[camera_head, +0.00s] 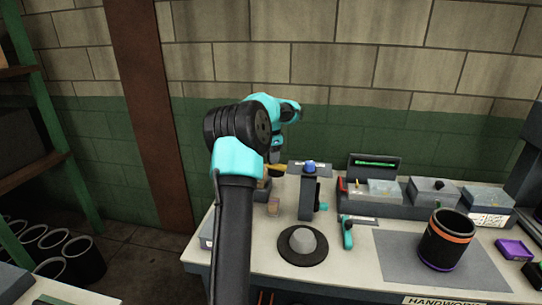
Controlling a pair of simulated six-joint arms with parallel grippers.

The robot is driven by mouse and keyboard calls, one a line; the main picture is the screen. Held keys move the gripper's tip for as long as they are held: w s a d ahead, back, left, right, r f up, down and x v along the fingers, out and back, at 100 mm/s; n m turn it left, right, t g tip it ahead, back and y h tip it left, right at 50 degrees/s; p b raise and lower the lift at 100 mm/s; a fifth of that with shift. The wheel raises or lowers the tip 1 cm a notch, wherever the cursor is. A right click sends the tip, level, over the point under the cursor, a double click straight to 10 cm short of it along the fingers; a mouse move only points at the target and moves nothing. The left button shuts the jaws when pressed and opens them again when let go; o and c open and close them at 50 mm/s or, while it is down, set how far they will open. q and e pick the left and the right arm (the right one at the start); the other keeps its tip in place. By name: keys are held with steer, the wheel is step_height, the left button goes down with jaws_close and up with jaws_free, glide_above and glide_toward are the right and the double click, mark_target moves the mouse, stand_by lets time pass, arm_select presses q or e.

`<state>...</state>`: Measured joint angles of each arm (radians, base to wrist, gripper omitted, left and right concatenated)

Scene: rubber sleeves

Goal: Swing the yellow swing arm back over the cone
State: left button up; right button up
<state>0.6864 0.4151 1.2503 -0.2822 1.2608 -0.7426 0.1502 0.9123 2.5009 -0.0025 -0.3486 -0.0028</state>
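The grey cone (302,241) stands upright on a round black base near the front left of the table. Behind it is a dark upright post (308,197) with a blue knob on top. A small yellow piece (275,168), which looks like part of the swing arm, shows to the left of the post's top, away from the cone. My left gripper (275,158) points down at this yellow piece. My black and cyan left arm partly hides that area, and I cannot tell whether the fingers touch it. My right gripper is not in view.
A black cylinder with orange bands (447,240) stands on a grey mat (400,262) at the right. A cyan-handled tool (347,235) lies right of the cone. Grey bins (388,205) line the table's back. A purple tray (515,249) sits far right.

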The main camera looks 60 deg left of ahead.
arm_select(q)
jaws_close()
steer(key=shift+s+d, duration=0.1)
steer(key=shift+s, duration=0.05)
stand_by(0.4)
